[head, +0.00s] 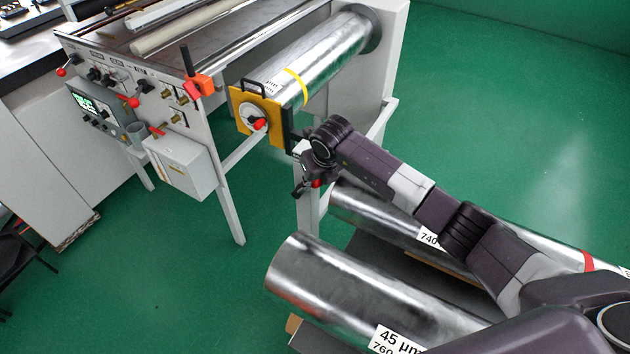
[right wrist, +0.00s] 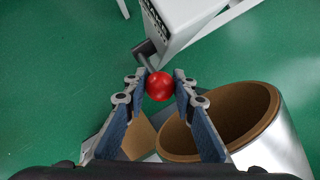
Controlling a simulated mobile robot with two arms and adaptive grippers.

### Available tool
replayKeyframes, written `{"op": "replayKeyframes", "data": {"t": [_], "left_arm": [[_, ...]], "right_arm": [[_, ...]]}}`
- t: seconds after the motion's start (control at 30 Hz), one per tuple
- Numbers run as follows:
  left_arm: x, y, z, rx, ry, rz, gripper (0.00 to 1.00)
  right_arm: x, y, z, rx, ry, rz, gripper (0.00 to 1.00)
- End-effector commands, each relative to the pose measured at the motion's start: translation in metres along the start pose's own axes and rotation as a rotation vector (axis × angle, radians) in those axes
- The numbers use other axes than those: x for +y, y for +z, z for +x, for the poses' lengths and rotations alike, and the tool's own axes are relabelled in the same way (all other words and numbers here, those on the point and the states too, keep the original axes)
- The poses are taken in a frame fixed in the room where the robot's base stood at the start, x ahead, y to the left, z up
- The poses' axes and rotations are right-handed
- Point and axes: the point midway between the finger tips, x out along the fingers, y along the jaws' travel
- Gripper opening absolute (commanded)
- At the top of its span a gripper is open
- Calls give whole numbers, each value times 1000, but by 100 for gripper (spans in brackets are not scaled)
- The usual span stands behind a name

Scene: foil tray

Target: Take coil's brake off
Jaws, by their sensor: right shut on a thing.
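The mounted silver foil coil (head: 325,55) lies on the machine, with a yellow end plate (head: 240,124) and a yellow band. In the right wrist view a lever with a red ball knob (right wrist: 158,86) comes out of a white post (right wrist: 185,20) with a partly readable label. My right gripper (right wrist: 160,77) has its fingers on both sides of the knob and is shut on it. My left gripper is out of view.
Loose foil rolls (head: 350,280) lie on a low grey rack below my right arm; a hollow brown core (right wrist: 235,120) shows close to the right finger. The machine's control panel (head: 130,90) stands at left. Green floor is clear at right.

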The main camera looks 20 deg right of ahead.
Motion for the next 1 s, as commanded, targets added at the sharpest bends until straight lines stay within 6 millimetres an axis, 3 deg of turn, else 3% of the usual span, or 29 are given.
{"op": "replayKeyframes", "data": {"t": [0.23, 0.63, 1.0], "left_arm": [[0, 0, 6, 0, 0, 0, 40], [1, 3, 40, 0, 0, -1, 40], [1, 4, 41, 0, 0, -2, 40]], "right_arm": [[3, 4, 1, 23, -15, -7, 0], [13, 21, 0, 180, -115, -55, 0], [13, 23, -4, 205, -131, -60, 0]]}}
